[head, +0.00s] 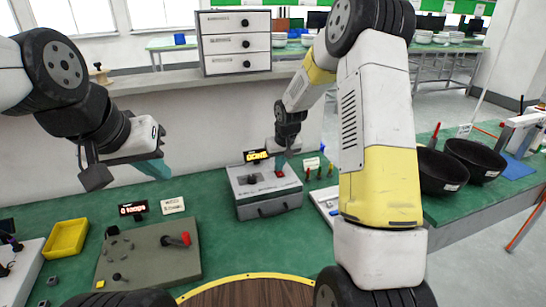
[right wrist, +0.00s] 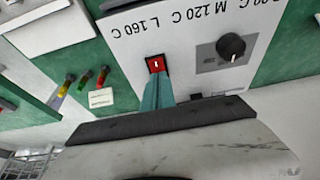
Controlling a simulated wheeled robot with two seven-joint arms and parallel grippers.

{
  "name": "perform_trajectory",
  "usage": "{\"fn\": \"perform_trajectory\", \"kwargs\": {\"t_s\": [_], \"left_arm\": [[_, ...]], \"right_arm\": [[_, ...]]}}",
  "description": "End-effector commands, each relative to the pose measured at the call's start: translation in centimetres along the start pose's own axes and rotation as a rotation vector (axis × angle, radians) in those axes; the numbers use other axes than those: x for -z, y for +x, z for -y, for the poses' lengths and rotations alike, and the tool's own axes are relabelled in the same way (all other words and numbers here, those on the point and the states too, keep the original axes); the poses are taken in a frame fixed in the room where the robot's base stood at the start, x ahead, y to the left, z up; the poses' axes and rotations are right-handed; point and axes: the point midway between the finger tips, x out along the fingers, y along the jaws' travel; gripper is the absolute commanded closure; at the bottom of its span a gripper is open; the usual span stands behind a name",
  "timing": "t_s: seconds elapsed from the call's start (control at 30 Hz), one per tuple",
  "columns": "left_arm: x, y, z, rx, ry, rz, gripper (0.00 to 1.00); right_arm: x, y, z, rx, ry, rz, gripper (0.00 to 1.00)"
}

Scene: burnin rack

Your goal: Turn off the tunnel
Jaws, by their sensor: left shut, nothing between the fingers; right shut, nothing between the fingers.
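The tunnel (head: 268,192) is a grey box with a pale top and a front handle, in the middle of the green bench in the head view. A lit display (head: 257,155) reading "DONE" stands at its back. The right wrist view shows its white panel with a red rocker switch (right wrist: 156,64) and a black knob (right wrist: 231,46). My right gripper (right wrist: 155,84) is shut and empty, its teal tips at the switch's edge; I cannot tell whether they touch. It also shows in the head view (head: 281,162). My left gripper (head: 158,170) is shut and empty above the bench at left.
A grey-green board (head: 150,262) with a red lever lies at front left, beside a yellow tray (head: 66,238). A white drawer unit (head: 235,43) stands on the ledge behind. Black bowls (head: 474,158) are at right. Small coloured pegs (head: 318,172) stand right of the tunnel.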

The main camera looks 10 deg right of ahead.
Motion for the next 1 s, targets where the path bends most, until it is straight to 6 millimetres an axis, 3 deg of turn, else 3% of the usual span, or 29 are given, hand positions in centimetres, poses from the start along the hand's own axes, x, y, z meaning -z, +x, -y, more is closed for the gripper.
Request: {"fn": "perform_trajectory", "kwargs": {"t_s": [1.0], "left_arm": [[0.0,0.0,0.0,0.000,0.000,0.000,1.00]], "right_arm": [[-2.0,0.1,0.0,0.001,0.000,0.013,1.00]]}}
